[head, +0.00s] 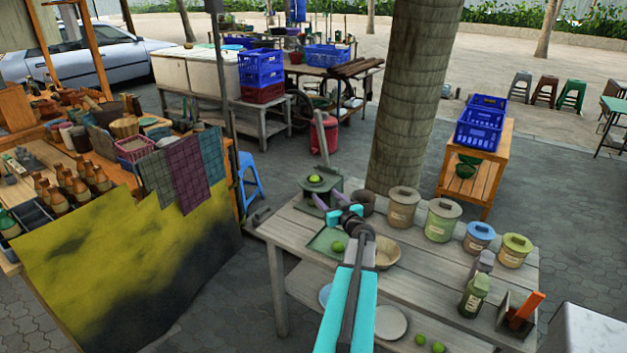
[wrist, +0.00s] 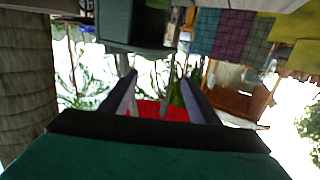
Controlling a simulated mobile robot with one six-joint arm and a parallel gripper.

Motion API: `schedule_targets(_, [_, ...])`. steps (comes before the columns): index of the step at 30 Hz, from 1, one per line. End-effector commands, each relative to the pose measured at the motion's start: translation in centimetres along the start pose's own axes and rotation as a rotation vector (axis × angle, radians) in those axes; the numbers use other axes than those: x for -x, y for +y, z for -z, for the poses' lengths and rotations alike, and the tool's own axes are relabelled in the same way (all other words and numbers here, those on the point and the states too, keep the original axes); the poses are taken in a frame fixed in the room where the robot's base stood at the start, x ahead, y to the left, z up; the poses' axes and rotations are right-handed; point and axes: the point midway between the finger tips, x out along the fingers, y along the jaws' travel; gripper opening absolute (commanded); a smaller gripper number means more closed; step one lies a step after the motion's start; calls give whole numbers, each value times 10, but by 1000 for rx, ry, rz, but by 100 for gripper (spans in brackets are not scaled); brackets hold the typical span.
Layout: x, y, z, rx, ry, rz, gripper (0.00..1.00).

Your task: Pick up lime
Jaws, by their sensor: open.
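One lime (head: 316,179) sits on top of the grey-green mortar (head: 322,194) at the far left corner of the grey wooden table. A second lime (head: 338,246) lies on a green tray (head: 322,241), and two more limes (head: 429,343) lie low at the front. My gripper (head: 328,203) is open with nothing between its fingers, close to the near side of the mortar. In the wrist view my gripper (wrist: 157,82) points toward a bright, tilted background; a dark grey-green block (wrist: 135,30) hangs at the top. No lime is clear there.
A dark pot (head: 367,203) stands right of the gripper, and a tan bowl (head: 387,252) lies beside the arm. Several lidded canisters (head: 402,210) line the table's back right. A tree trunk (head: 412,100) rises behind the table. Cloths (head: 185,170) hang at left.

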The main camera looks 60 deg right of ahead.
Motion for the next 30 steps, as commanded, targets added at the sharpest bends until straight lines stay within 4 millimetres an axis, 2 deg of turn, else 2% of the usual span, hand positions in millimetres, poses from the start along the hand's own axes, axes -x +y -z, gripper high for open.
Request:
schedule_targets(1, [4,9,2,2,2,-12,56])
schedule_targets(4, [9,19,4,3,4,-25,56])
schedule_targets(17, [8,21,4,3,4,-27,56])
schedule_targets(23, [-4,21,5,3,4,-26,56])
schedule_targets(30, [-28,22,5,4,4,-27,56])
